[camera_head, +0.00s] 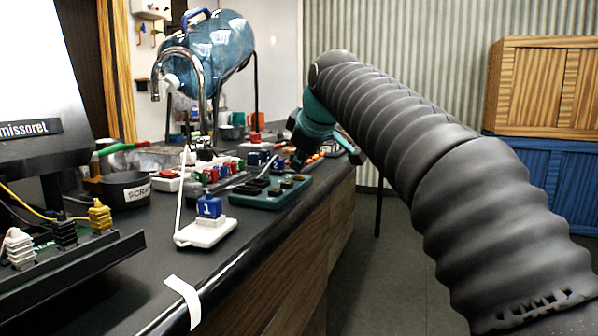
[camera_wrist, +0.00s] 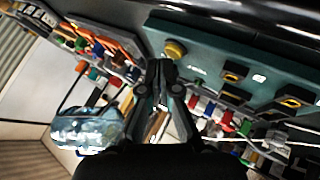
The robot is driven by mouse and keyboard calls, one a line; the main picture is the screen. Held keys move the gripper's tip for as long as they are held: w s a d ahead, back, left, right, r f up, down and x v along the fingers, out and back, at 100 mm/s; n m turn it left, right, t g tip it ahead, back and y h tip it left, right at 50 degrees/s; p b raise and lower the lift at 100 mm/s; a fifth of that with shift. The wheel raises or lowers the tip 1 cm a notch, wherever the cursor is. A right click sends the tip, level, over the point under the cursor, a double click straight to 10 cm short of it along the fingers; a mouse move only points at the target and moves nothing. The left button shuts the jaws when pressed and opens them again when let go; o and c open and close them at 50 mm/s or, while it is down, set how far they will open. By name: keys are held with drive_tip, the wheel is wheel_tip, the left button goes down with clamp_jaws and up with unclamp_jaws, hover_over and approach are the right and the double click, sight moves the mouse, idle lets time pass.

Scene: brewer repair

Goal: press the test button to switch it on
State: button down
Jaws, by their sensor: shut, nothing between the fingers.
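A teal test board (camera_head: 262,199) lies near the counter's front edge in the head view. In the wrist view the same board (camera_wrist: 215,55) fills the upper right, with several dark sockets edged in yellow. A round yellow button (camera_wrist: 175,49) sits at its left end, beside small white lettering too small to read. My gripper (camera_wrist: 161,68) is shut and empty. Its fingertips show just below the button in the wrist view; I cannot tell whether they touch it. In the head view my arm reaches over the board's far end, and the button is not clear there.
A blue water bottle (camera_head: 222,50) lies tilted on a stand behind a metal tap (camera_head: 200,80). Red and green plugs (camera_head: 215,173) stand behind the board. A white block with blue plug 1 (camera_head: 208,207) is at the left. A black SCRAP bowl (camera_head: 125,191) stands further left.

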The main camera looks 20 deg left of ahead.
sight(300, 176)
drive_tip(key=shift+r, duration=0.15)
wheel_tip(300, 176, up, 3)
drive_tip(key=p, duration=0.3)
drive_tip(key=shift+r, duration=0.15)
drive_tip(key=shift+r+p, duration=0.95)
drive_tip(key=shift+r, duration=0.4)
